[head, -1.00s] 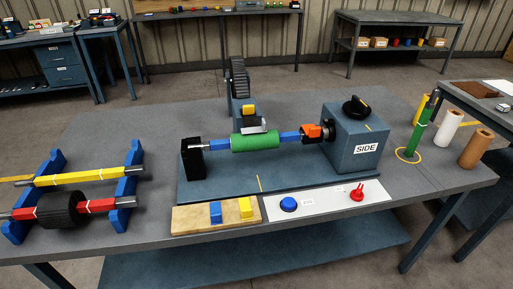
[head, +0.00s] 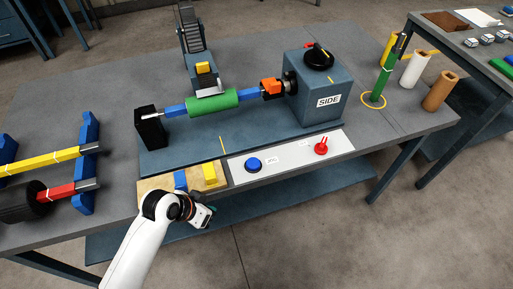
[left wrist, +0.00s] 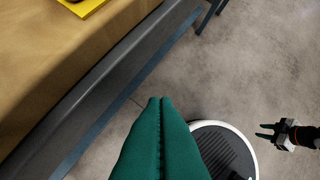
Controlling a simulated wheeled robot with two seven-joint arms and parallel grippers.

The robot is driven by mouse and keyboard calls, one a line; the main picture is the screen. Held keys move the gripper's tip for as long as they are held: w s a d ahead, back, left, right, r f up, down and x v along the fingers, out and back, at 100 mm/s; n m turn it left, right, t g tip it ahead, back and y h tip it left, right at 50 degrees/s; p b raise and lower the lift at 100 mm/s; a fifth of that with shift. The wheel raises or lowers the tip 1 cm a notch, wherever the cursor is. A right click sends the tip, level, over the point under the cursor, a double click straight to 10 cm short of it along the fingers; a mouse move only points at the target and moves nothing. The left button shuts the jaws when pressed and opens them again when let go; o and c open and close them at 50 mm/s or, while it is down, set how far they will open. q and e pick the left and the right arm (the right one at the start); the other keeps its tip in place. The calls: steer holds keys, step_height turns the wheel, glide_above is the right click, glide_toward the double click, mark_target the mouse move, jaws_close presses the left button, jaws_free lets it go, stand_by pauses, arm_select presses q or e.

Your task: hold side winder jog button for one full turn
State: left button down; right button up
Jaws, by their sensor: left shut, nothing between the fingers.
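The blue jog button (head: 254,164) sits on a white panel (head: 285,160) at the table's front edge. Behind it stands the side winder, a blue-grey box (head: 312,100) labelled SIDE, with a black knob (head: 319,58) on top and a shaft carrying a green roll (head: 212,102). My left gripper (head: 208,216) is shut and empty, in front of the table edge, left of and nearer than the button. Its green fingers also show pressed together in the left wrist view (left wrist: 160,102), above the floor. My right gripper (left wrist: 266,132) shows small in that view, its fingers apart.
A red switch (head: 321,148) stands on the panel's right. A wooden board (head: 150,185) with blue and yellow blocks lies just behind my left gripper. A rack with yellow (head: 40,167) and red shafts is at left. Floor in front of the table is clear.

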arm_select(q)
steer(key=w+d+r+m, duration=0.1)
steer(key=r, duration=0.2)
steer(key=w+d+r+m+h, duration=0.1)
steer(key=r, duration=0.2)
steer(key=w+r+m+h, duration=0.1)
steer(key=r, duration=0.2)
steer(key=shift+w+d+m, duration=0.4)
steer(key=w+d+r+m+g+h, duration=0.1)
steer(key=w+r+m+h, duration=0.1)
steer(key=w+r, duration=0.5)
steer(key=shift+r+m, duration=0.55)
steer(key=shift+m, duration=0.35)
steer(key=shift+d, duration=0.1)
steer(key=p, duration=0.2)
glide_above(257, 161)
steer(key=s+a, duration=0.1)
steer(key=a, duration=0.2)
step_height(257, 161, down, 7)
steer(key=shift+d+r, duration=0.1)
step_height(257, 161, down, 4)
steer(key=shift+r+p, duration=0.25)
steer(key=shift+p, duration=0.15)
steer(key=shift+f, duration=0.4)
